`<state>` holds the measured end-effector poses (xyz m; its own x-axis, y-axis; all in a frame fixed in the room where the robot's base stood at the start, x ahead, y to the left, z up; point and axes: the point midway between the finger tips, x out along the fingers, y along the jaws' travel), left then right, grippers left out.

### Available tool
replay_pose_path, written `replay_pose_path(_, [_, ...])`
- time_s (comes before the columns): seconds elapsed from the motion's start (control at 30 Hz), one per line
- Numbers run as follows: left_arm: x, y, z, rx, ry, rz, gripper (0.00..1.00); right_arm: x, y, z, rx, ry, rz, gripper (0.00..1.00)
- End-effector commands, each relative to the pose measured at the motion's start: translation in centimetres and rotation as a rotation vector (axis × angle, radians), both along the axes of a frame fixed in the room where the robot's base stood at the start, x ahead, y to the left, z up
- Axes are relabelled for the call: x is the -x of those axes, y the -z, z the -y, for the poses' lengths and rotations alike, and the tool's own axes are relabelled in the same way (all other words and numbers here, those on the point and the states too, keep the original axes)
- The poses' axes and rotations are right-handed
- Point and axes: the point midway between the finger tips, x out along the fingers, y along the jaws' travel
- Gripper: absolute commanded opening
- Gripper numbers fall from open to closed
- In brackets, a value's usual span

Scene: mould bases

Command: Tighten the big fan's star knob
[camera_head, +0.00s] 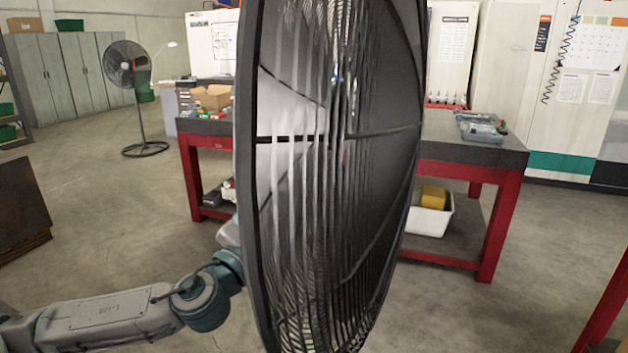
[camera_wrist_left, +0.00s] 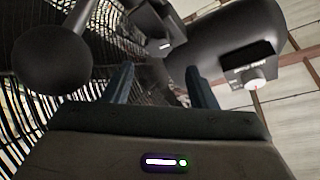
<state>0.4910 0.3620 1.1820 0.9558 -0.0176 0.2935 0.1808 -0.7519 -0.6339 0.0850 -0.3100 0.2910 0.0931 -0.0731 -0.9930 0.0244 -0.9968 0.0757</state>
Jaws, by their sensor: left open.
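The big fan (camera_head: 330,180) fills the middle of the head view, its black wire cage seen nearly edge-on. My left arm (camera_head: 130,318) reaches behind the cage, which hides its gripper there. In the left wrist view, my left gripper (camera_wrist_left: 160,82) is open, its two dark fingers pointing at the fan's back. The dark motor housing (camera_wrist_left: 225,38) is at the upper right, with a pale dial (camera_wrist_left: 257,85) on a black box. A dark round knob-like end (camera_wrist_left: 52,60) on a stem is at the upper left, outside the fingers. I cannot make out a star shape. My right gripper is out of view.
A red workbench (camera_head: 470,158) with grey cases stands behind the fan on the right. A smaller pedestal fan (camera_head: 125,68) stands at the back left, near grey lockers (camera_head: 60,75). A rusty block (camera_head: 20,205) is at the left edge. Floor at left is open.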

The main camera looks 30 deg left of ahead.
Motion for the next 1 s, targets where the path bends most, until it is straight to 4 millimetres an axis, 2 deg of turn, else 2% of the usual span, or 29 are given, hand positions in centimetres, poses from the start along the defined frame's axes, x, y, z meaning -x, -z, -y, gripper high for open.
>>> replay_pose_path(0.2, [-1.2,-0.5,-0.1,0.008,-0.002,0.002,0.52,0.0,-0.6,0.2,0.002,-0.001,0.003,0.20])
replay_pose_path(0.53, [-3.6,-1.5,0.1,0.008,0.004,0.004,0.52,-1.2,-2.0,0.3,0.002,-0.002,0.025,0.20])
replay_pose_path(1.0, [-8.2,-3.0,0.4,0.007,0.007,0.005,0.52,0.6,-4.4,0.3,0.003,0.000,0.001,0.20])
